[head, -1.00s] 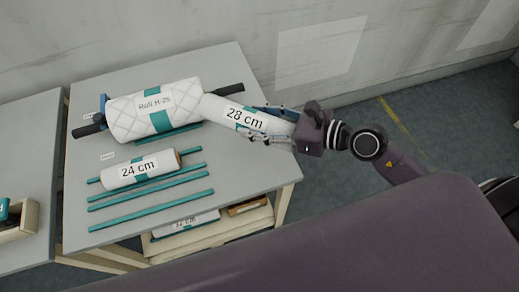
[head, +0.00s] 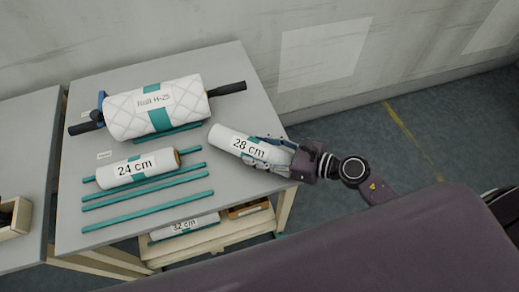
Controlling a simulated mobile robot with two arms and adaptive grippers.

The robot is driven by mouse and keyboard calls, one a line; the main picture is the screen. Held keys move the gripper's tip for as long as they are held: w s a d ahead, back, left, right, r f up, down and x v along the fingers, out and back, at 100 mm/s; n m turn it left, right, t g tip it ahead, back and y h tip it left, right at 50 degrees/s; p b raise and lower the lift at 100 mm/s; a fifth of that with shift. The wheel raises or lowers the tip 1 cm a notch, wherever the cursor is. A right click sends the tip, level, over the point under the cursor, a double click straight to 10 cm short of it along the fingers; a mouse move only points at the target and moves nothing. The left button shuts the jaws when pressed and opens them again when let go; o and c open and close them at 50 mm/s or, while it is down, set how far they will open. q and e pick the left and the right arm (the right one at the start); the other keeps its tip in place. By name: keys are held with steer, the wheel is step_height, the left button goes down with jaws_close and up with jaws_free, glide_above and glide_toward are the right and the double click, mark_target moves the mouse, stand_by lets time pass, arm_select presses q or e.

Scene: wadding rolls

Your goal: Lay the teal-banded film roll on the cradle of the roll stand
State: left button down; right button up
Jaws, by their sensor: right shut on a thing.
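My right gripper (head: 268,152) is shut on a white film roll (head: 226,138) with a teal band and a "28 cm" label. The roll is tilted and sits over the table's right part, its free end pointing up-left. The gripper covers its right end. A quilted wadding roll (head: 185,97) labelled "Roll H-25" lies on a dark bar with a blue bracket (head: 102,101) at its left; I cannot tell which part is the stand's cradle. A "24 cm" teal-banded roll (head: 115,171) rests at the teal rails (head: 150,206). My left gripper is not in view.
The grey table (head: 233,75) has free room at its right and back. A "32 cm" roll (head: 170,229) lies on the shelf below the front edge, beside a brown box (head: 248,208). Another table with a wooden crate (head: 10,225) stands at the left.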

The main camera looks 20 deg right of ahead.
mark_target(283, 157)
steer(key=shift+r, duration=0.2)
steer(key=shift+f, duration=0.15)
steer(key=o, duration=1.8)
steer(key=shift+f, duration=0.1)
steer(key=shift+r, duration=0.2)
steer(key=b+v, duration=0.3)
steer(key=v, duration=0.7)
steer(key=shift+s+f, duration=0.1)
steer(key=shift+f, duration=0.05)
steer(key=shift+v, duration=1)
